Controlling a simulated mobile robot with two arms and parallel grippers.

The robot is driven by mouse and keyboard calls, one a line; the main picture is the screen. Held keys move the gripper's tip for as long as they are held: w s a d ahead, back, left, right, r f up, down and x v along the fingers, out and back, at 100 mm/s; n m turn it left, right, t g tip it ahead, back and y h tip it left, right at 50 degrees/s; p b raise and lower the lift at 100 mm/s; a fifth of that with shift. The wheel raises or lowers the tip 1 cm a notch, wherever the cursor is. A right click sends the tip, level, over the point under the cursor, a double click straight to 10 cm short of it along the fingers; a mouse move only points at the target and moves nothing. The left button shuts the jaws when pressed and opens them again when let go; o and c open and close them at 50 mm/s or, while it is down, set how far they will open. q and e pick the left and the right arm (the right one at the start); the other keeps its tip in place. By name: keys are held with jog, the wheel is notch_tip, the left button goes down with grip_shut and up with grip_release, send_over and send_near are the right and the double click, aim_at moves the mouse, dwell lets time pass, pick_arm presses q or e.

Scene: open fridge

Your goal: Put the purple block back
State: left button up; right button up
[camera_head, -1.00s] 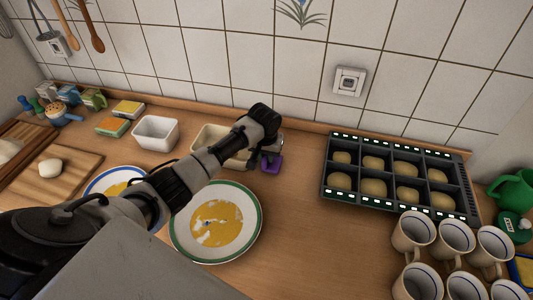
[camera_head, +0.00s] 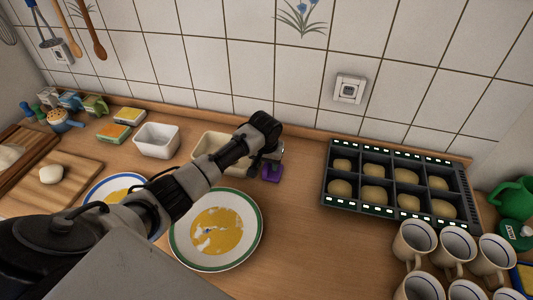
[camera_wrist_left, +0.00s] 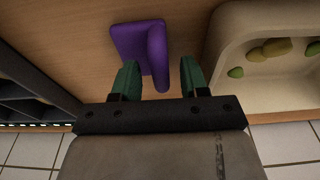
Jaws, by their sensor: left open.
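The purple block (camera_head: 272,173) rests on the wooden counter, just right of the cream tray. In the left wrist view the purple block (camera_wrist_left: 146,48) looks L-shaped, with a flat part and a raised part. My left gripper (camera_head: 262,166) is over it, beside the tray's right end. In the left wrist view its green fingers (camera_wrist_left: 160,78) are apart, with the raised part of the block reaching between their tips. Whether the fingers touch it I cannot tell. My right gripper is not in view.
The cream tray (camera_wrist_left: 226,55) holds small green and tan items and stands close beside the fingers. A dark compartment tray (camera_head: 325,190) of round buns stands right, with several mugs (camera_head: 455,243) before it. A plate (camera_head: 260,235) lies in front. Counter between plate and bun tray is clear.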

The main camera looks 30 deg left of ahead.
aim_at(266, 167)
pick_arm(q)
notch_tip(266, 167, up, 12)
jog(key=s+b, duration=0.1)
jog(key=shift+s+d+f, duration=0.2)
jog(key=shift+s+f, duration=0.05)
jog(key=shift+s, duration=0.1)
jog(key=shift+f, duration=0.1)
